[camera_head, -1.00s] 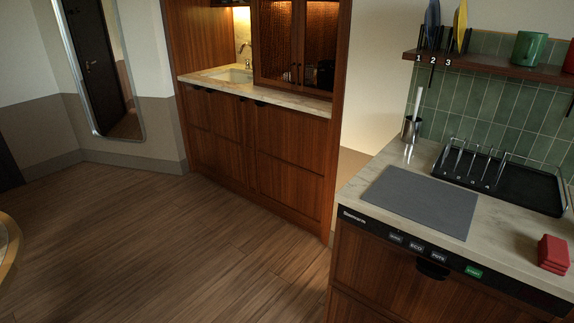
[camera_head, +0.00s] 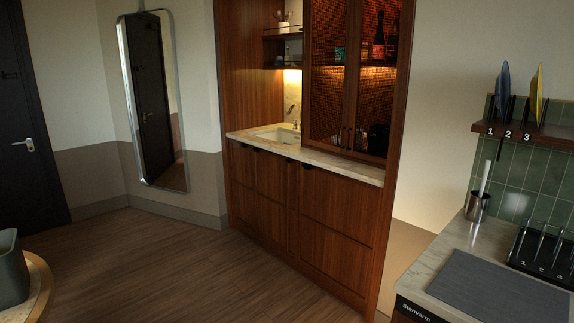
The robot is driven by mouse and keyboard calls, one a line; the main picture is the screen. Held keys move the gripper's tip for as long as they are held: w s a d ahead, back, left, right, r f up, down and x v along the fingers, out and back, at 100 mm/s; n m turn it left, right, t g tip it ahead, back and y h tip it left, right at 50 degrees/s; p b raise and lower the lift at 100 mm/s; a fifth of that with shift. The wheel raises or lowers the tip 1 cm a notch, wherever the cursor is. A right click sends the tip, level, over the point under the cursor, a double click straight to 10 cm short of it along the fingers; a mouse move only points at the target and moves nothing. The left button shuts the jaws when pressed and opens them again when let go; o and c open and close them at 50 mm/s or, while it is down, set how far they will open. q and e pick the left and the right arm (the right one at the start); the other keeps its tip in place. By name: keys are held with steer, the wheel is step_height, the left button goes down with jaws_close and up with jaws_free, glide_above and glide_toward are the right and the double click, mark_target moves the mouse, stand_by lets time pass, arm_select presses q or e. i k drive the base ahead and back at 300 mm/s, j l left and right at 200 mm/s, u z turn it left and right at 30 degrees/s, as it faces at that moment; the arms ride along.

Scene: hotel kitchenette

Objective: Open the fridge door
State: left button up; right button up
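I cannot pick out a fridge for certain. A wooden kitchenette unit (camera_head: 300,220) stands in the middle of the view, with closed lower wood panels and small dark pulls near their tops. A fridge behind one of these panels cannot be told from here. Above the lower panels are a pale counter (camera_head: 335,168) with a sink (camera_head: 278,134) and a closed, dark glazed cabinet (camera_head: 330,92). Neither of my grippers shows in this view.
A counter (camera_head: 448,258) at the right holds a grey mat (camera_head: 500,290), a dark rack (camera_head: 545,250) and a metal cup (camera_head: 477,207). A round table edge (camera_head: 40,290) with a grey bin (camera_head: 10,275) is at lower left. The wooden floor (camera_head: 180,265) between is clear.

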mark_target(340, 214)
steer(key=i+u, duration=0.4)
steer(key=i, duration=0.35)
steer(key=i+l+u, duration=0.1)
steer(key=i+u, duration=0.3)
steer(key=i, duration=0.3)
steer(key=i+z, duration=0.5)
steer(key=i+j+z, duration=0.15)
steer(key=i+z, duration=0.35)
steer(key=i+l+z, duration=0.35)
steer(key=i+z, duration=0.75)
steer(key=i+u, duration=0.2)
